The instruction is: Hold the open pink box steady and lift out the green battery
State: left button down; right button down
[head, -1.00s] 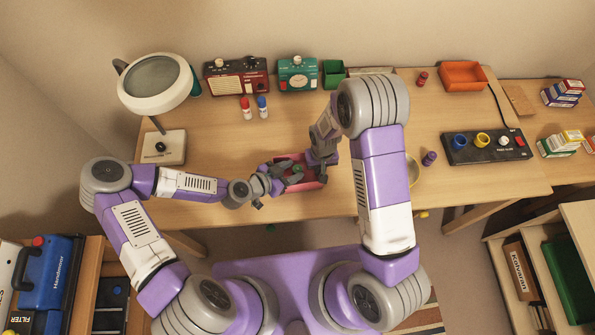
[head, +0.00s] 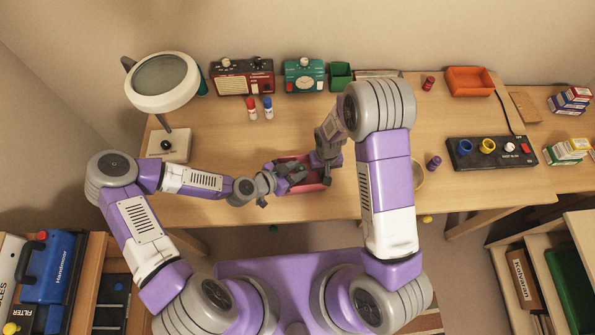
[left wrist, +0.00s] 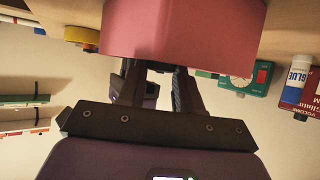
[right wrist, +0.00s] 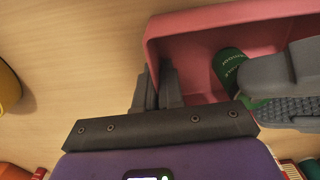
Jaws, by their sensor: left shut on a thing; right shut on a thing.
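The open pink box (head: 312,187) sits near the table's front edge. It fills the top of the left wrist view (left wrist: 185,35). My right gripper (head: 325,163) is shut on the box's wall, and its fingers straddle that wall in the right wrist view (right wrist: 160,88). The green battery (right wrist: 228,66) is inside the box, tilted, with its near end covered by grey fingers. My left gripper (head: 288,171) reaches into the box from the left and is shut on the battery. Its fingertips are hidden behind the box wall in the left wrist view.
A magnifier lamp (head: 163,82) stands at the left. A red radio (head: 242,77), a teal clock unit (head: 304,75) and glue sticks (head: 267,107) are behind. A purple cylinder (head: 433,163) and a black switch panel (head: 491,153) lie right. The table's middle is clear.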

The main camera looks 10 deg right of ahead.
pick_arm(q)
notch_tip(320, 180, up, 9)
dwell(0.4)
pick_arm(e)
jog(key=c, duration=1.2)
grip_release()
notch_tip(320, 180, up, 12)
jog(key=shift+r, duration=0.1)
